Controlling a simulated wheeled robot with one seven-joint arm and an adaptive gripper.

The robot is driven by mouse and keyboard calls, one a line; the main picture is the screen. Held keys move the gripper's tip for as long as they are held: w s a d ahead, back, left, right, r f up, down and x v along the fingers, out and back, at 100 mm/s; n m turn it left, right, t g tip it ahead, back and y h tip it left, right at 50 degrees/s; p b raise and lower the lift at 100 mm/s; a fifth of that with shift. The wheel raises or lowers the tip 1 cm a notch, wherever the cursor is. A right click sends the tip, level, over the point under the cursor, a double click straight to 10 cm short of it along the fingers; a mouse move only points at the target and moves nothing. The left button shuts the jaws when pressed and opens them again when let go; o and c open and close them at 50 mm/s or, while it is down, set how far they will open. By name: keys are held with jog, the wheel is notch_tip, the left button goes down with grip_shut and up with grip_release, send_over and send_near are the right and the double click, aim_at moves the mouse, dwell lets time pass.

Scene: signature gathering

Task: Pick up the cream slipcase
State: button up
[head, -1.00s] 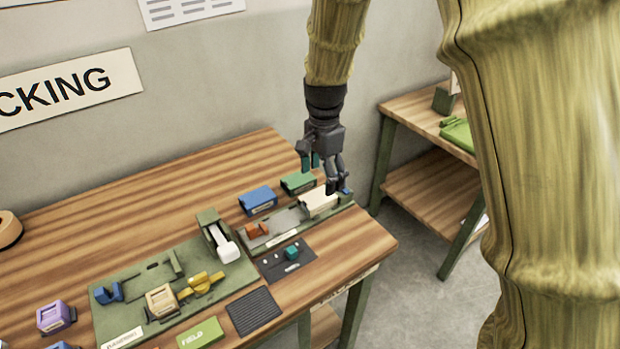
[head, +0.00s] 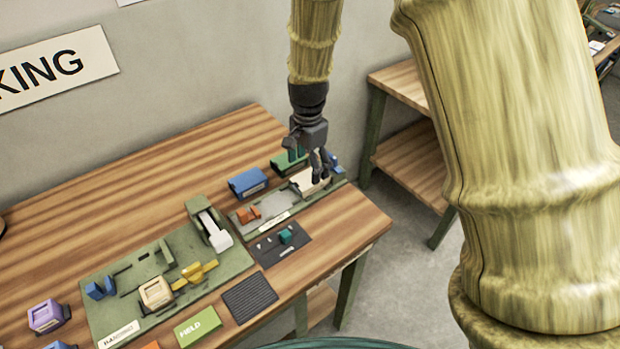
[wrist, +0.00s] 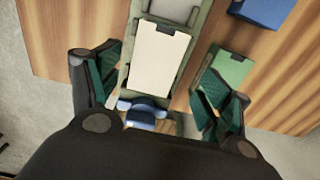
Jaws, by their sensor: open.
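The cream slipcase (head: 308,182) lies in the right part of a long green tray (head: 240,220) on the wooden table. In the wrist view the cream slipcase (wrist: 160,58) appears as a pale block with a dark notch at one end, between my two finger pads. My gripper (head: 308,168) is above the slipcase and partly hides it in the head view. In the wrist view my gripper (wrist: 163,95) has its green-padded fingers wide apart, one to each side of the slipcase, with nothing between them held. Whether the fingertips reach down beside it I cannot tell.
A green box (head: 289,162) and a blue box (head: 248,183) stand behind the tray. A blue piece (wrist: 146,112) sits at the tray's end near my gripper. A dark mat (head: 283,245) lies in front. A green board (head: 150,290) with several parts is at left.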

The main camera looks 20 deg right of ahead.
aim_at(309, 178)
jog(key=shift+s+f+p, duration=0.4)
jog(key=shift+s+f, duration=0.05)
jog(key=shift+s, duration=0.2)
jog(key=shift+w+f, duration=0.2)
jog(key=shift+f, duration=0.6)
jog(key=shift+w+f, duration=0.2)
jog(key=shift+f, duration=0.55)
jog(key=shift+s+r, duration=0.2)
jog(key=shift+s, duration=0.05)
jog(key=shift+w+f, duration=0.15)
jog(key=c, duration=1.1)
